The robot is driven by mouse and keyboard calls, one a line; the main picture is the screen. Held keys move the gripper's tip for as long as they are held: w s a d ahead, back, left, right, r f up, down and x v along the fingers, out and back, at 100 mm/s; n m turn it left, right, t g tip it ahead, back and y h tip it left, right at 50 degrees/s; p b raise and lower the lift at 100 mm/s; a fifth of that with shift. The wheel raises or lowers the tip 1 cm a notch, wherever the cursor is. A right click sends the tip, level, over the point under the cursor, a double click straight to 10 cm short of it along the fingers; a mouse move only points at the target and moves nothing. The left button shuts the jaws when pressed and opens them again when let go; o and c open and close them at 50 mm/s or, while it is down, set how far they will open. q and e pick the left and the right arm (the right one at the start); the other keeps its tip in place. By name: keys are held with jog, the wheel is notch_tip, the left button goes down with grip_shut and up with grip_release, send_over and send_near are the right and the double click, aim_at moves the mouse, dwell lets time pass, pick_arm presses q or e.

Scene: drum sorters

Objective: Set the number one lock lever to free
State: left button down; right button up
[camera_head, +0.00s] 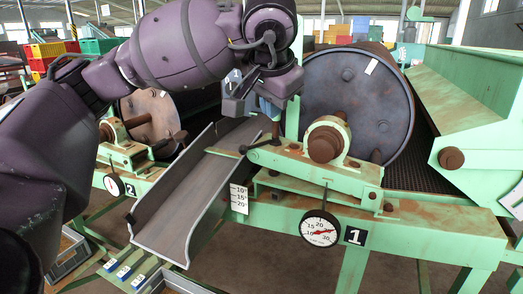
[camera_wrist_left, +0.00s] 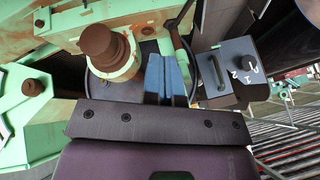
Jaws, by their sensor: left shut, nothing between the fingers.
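The number one sorter carries a black "1" plate (camera_head: 355,236) and a round dial (camera_head: 320,229) on its green frame. A dark lever (camera_head: 262,144) with a small knob at its left end sits on the frame, left of the rusty bearing (camera_head: 324,146); I take it for the lock lever. My left gripper (camera_head: 271,110) is shut and empty, just above this lever. Its blue fingers (camera_wrist_left: 165,80) also show in the left wrist view, beside the rusty bearing (camera_wrist_left: 103,45). I cannot tell whether they touch the lever. My right gripper is not in view.
The number one drum (camera_head: 358,98) stands right of the gripper. A grey sloping chute (camera_head: 185,195) lies left of the lever, with an angle scale (camera_head: 239,199) at its side. The number two sorter's plate (camera_head: 130,190) is further left. A green hopper (camera_head: 465,130) stands right.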

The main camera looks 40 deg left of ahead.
pick_arm(q)
jog(key=s, duration=0.1)
jog(key=b, duration=0.2)
send_near(250, 148)
jog(key=w+d+f, duration=0.3)
jog(key=f, duration=0.1)
jog(key=a, duration=0.1)
jog(key=a+f, duration=0.1)
jog(key=w+a, duration=0.1)
jog(key=a, duration=0.1)
jog(key=shift+f+b, duration=0.3)
jog(key=shift+f, duration=0.05)
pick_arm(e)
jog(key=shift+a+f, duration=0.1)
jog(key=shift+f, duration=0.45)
pick_arm(q)
jog(key=shift+w+a+f, duration=0.1)
jog(key=shift+w+a, duration=0.1)
jog(key=shift+a, duration=0.6)
jog(key=shift+f, duration=0.1)
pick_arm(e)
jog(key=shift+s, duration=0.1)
